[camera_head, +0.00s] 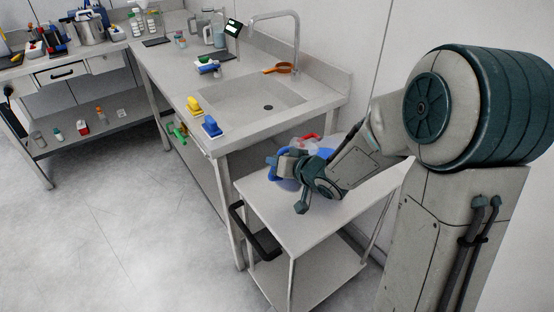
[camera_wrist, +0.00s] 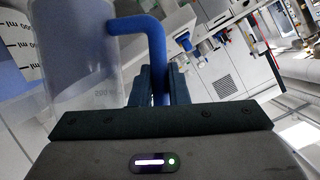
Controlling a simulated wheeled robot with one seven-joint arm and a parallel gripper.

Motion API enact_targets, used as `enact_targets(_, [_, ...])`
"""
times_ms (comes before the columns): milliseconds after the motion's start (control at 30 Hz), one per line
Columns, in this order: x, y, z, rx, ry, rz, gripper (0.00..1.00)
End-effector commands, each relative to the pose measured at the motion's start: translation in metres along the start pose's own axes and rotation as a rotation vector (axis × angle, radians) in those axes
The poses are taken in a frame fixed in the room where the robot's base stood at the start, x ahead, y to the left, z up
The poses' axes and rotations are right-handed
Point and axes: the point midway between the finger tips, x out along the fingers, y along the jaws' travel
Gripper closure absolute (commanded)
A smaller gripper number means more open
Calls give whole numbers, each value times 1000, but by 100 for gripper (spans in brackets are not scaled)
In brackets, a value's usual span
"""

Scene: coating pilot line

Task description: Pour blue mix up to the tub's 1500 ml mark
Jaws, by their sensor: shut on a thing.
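My gripper (camera_head: 287,166) is over the white cart (camera_head: 290,222) beside the sink. In the wrist view my gripper (camera_wrist: 160,88) is shut on the blue handle (camera_wrist: 154,45) of a translucent jug (camera_wrist: 85,60). In the head view, blue (camera_head: 326,153) and red (camera_head: 311,138) parts show behind my gripper, mostly hidden. The mix level cannot be read.
The sink (camera_head: 255,97) has a tall tap (camera_head: 296,40) and an orange strainer (camera_head: 278,68) near it. Yellow (camera_head: 194,106) and blue (camera_head: 212,127) items stand on the counter's front edge. The cart's black handle (camera_head: 255,232) faces the open floor. The cart's front is bare.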

Motion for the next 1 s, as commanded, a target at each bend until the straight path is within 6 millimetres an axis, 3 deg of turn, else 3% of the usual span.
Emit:
enact_targets(567, [-13,3,-32,123,-24,-52,100])
enact_targets(1000, [-10,4,-28,120,-24,-52,100])
